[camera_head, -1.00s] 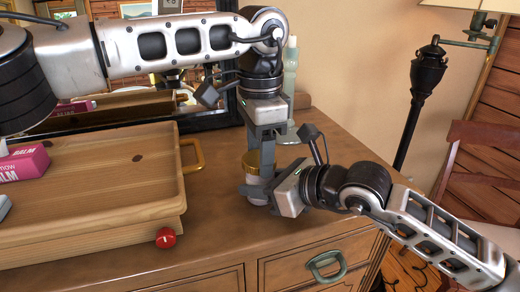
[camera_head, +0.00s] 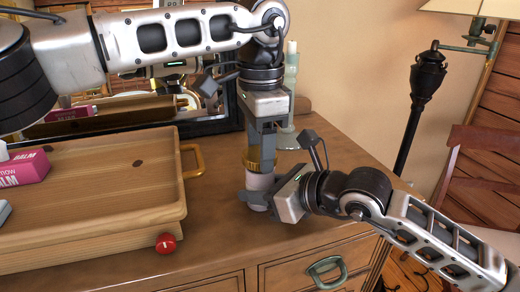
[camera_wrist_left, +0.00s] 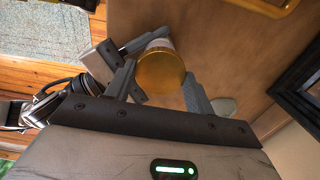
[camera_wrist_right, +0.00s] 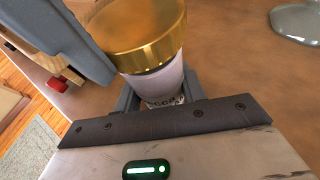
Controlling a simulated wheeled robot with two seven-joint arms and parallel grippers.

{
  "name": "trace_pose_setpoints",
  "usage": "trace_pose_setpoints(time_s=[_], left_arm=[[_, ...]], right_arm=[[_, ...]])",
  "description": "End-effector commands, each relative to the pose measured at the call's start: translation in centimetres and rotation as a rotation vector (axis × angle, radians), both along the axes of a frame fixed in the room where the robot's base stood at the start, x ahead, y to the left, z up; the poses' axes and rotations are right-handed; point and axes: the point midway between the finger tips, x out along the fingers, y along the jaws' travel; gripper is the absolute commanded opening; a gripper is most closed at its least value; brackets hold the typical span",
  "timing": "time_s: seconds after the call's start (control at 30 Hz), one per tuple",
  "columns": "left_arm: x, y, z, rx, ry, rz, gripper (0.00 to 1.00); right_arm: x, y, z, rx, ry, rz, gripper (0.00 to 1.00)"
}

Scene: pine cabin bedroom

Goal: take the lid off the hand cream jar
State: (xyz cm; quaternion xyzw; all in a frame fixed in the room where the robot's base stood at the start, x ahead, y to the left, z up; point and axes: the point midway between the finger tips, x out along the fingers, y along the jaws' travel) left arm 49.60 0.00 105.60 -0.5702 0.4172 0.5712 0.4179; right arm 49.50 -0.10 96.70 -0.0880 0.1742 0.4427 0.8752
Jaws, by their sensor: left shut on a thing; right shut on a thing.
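The hand cream jar has a pale body (camera_wrist_right: 155,82) with dark lettering and a gold lid (camera_wrist_right: 135,28). It stands upright on the dresser, right of the wooden tray. My left gripper (camera_head: 262,158) comes down from above and is shut on the lid, which shows between its fingers in the left wrist view (camera_wrist_left: 160,72). My right gripper (camera_head: 259,194) reaches in from the right and is shut around the jar body (camera_head: 259,181). The lid sits over the body; I cannot tell whether it is loose. The fingers hide parts of both.
The wooden tray (camera_head: 90,252) with a brass handle (camera_head: 194,160) and red knob (camera_head: 166,243) is at left, holding a pink balm box (camera_head: 24,168). A pale green candlestick (camera_head: 290,100) stands behind the grippers, near the mirror. The dresser top (camera_head: 345,165) is clear at right.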

Motion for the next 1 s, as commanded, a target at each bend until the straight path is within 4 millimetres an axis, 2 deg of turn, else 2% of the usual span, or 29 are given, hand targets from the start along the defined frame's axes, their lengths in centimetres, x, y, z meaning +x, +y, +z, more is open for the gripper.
trace_pose_setpoints(time_s=[0.4, 0.73, 0.97, 1.0], left_arm=[[0.0, 0.0, 0.4, 0.000, 0.000, 0.000, 0.26], [0.0, 0.0, 3.9, -0.001, -0.001, 0.000, 0.26], [0.0, 0.0, 4.2, 0.001, 0.001, -0.001, 0.26], [0.0, 0.0, 4.2, 0.001, 0.001, -0.001, 0.26]], right_arm=[[0.0, 0.0, 0.0, 0.001, 0.000, 0.001, 0.00], [0.0, 0.0, 0.0, 0.001, 0.000, 0.001, 0.00], [0.0, 0.0, 0.1, 0.001, -0.001, 0.000, 0.00], [0.0, 0.0, 0.1, 0.001, -0.001, 0.000, 0.49]])
